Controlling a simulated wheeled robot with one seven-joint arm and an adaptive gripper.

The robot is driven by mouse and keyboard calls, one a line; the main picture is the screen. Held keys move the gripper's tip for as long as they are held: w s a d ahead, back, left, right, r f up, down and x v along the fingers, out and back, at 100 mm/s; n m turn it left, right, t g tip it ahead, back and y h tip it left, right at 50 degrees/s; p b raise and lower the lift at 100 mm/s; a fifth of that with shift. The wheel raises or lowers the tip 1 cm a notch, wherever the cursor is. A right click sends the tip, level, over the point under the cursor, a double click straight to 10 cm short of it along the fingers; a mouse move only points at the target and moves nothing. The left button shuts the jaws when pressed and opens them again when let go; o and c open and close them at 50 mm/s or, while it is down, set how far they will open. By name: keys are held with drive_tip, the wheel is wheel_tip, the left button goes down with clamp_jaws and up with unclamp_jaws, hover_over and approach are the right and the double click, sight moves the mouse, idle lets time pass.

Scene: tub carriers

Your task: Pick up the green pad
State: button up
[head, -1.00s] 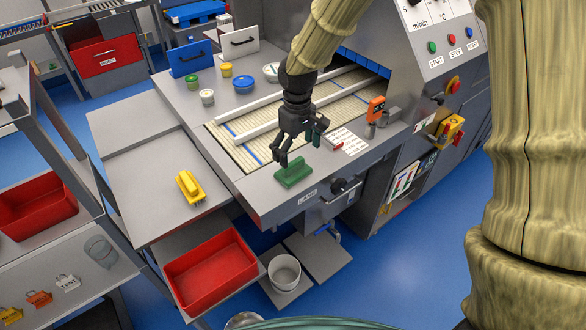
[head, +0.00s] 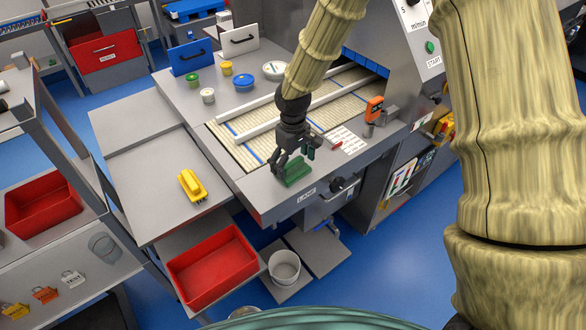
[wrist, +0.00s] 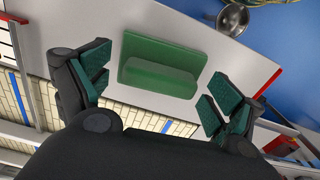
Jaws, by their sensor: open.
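The green pad (head: 292,171) lies on the grey metal front ledge of the machine, beside the slatted conveyor. It has a flat base with a raised ridge along it. My gripper (head: 294,164) is just above the pad in the head view and partly covers it. In the wrist view the green pad (wrist: 162,68) lies ahead and between the two spread, green-lined fingers of my gripper (wrist: 158,95). The fingers are open, with a gap on each side of the pad, and hold nothing.
A yellow handled brush (head: 192,186) sits on the side table at left. A red bin (head: 212,266) and a white bucket (head: 284,267) stand below the ledge. A printed card (head: 346,142) and an orange device (head: 374,108) lie right of the pad. Several tubs stand behind.

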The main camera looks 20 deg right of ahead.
sight(295, 163)
drive_tip(key=shift+c, duration=0.2)
drive_tip(key=c, duration=1.1)
drive_tip(key=shift+r, duration=0.15)
drive_tip(key=shift+r+b, duration=0.45)
drive_tip(key=shift+b, duration=0.05)
drive_tip(key=shift+s+d+r+b, duration=0.1)
drive_tip(key=shift+s+r+b, duration=0.1)
drive_tip(key=shift+r+b, duration=0.3)
drive_tip(key=shift+s+d+r+b, duration=0.1)
drive_tip(key=shift+s+r+b, duration=0.15)
drive_tip(key=shift+r, duration=0.35)
drive_tip(key=s+d+b, duration=0.1)
drive_tip(key=s, duration=0.3)
drive_tip(key=s+d+r+b, duration=0.1)
drive_tip(key=s+d, duration=0.1)
drive_tip(key=s, duration=0.2)
drive_tip(key=s+d+b, duration=0.1)
drive_tip(key=s+b, duration=0.1)
drive_tip(key=s, duration=0.2)
drive_tip(key=shift+s+d+r, duration=0.15)
drive_tip(key=shift+s+r, duration=0.05)
drive_tip(key=shift+s, duration=0.1)
drive_tip(key=shift+s+d+r, duration=0.15)
drive_tip(key=shift+s+d, duration=0.15)
drive_tip(key=shift+s, duration=0.5)
